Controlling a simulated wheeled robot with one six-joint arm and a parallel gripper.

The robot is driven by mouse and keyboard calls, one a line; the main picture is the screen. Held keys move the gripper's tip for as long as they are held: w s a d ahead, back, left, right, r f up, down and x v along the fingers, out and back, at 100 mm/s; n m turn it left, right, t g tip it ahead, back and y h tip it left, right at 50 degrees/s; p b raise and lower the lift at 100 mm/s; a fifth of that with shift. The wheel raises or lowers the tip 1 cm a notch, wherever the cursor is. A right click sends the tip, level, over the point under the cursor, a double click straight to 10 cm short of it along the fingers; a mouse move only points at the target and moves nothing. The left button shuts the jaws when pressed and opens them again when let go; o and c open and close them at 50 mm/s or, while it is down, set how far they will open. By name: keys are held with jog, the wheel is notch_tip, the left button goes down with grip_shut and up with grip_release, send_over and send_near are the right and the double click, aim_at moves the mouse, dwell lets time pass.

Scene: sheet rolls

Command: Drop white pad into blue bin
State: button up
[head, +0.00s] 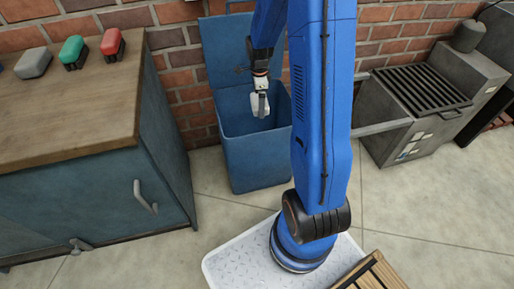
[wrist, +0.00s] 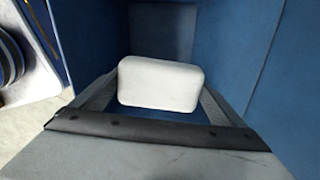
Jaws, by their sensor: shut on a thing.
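The white pad (wrist: 160,83) is a small rounded block, held between the two fingers of my gripper (wrist: 158,103) in the wrist view. In the head view my gripper (head: 260,104) points down over the open top of the blue bin (head: 256,160). The pad is hard to tell apart from the gripper there. The bin's lid stands up against the brick wall. In the wrist view the bin's blue walls (wrist: 235,50) surround the pad on several sides. The bin's floor is mostly hidden.
A blue cabinet (head: 90,195) with a wooden top stands left of the bin. Grey, green (head: 73,51) and red (head: 112,42) blocks lie on it. A grey grill-like unit (head: 420,105) stands at the right. A wooden slatted thing (head: 370,274) is at the front.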

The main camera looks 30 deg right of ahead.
jog(key=shift+f, duration=0.1)
jog(key=o, duration=0.9)
notch_tip(320, 180, up, 17)
jog(key=shift+r, duration=0.2)
dwell(0.3)
